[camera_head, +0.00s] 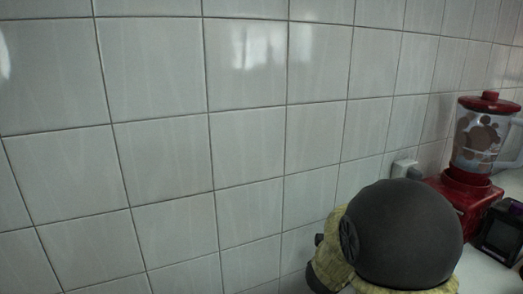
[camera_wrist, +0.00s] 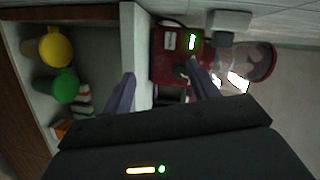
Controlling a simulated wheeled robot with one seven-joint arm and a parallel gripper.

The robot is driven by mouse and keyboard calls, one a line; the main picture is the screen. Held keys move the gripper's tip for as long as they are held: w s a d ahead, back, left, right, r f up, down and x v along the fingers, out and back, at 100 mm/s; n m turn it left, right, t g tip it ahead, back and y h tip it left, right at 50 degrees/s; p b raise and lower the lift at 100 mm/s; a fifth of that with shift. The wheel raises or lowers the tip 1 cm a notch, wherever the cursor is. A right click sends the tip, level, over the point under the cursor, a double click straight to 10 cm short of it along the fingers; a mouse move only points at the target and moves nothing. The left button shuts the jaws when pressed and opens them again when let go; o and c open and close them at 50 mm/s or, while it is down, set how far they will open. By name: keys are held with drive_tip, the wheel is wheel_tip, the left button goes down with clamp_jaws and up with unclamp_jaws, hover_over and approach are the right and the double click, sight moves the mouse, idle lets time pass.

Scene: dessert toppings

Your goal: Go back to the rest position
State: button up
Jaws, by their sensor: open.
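My gripper (camera_wrist: 161,70) shows in the wrist view with its two dark fingers spread apart. No object shows held between them. The red base of a blender (camera_wrist: 165,62) lies beyond the fingers, and its clear jug extends to the right. I cannot tell how far the fingertips are from the blender.
A white-edged compartment at the left of the wrist view holds a yellow item (camera_wrist: 56,47), a green item (camera_wrist: 66,86) and small packages. A white tiled wall (camera_head: 160,150) closes off the back. A wall socket (camera_head: 404,169) is near the blender.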

drive_tip(key=s+a+f+n+y, duration=0.3)
drive_tip(key=a+f+n+y, duration=0.5)
drive_tip(key=a+n+y, duration=0.55)
drive_tip(key=s+f+n+g, duration=0.4)
drive_tip(key=s+n+g, duration=0.3)
drive_tip(key=s+n, duration=0.6)
wheel_tip(320, 180, up, 26)
drive_tip(key=p, duration=2.6)
drive_tip(key=shift+s+a+m+h, duration=0.25)
drive_tip(key=shift+a+m+h, duration=0.2)
